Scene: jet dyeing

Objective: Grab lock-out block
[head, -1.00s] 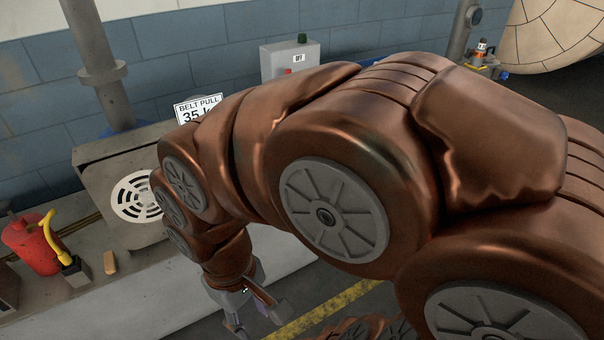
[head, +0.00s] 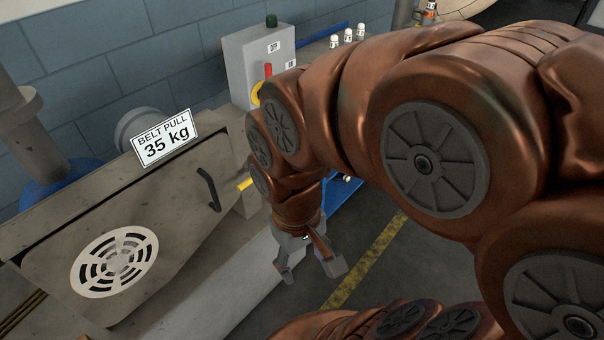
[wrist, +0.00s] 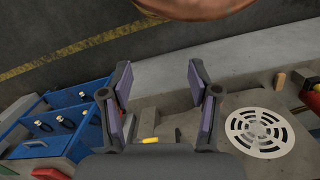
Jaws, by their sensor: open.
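My gripper (head: 310,270) is open and empty, pointing down over the floor beside the grey ledge in the head view. In the wrist view its spread fingers (wrist: 159,80) have nothing between them. No part is clearly marked as the lock-out block. A small yellow piece (head: 245,184) sticks out beside the belt guard's right end, partly hidden by my arm. A yellow piece (wrist: 150,140) also shows low in the wrist view, behind the gripper's fingers. A small tan block (wrist: 281,80) lies right of the gripper, near the round vent. I cannot tell which is the lock-out block.
Open floor (head: 400,265) lies right of the ledge.

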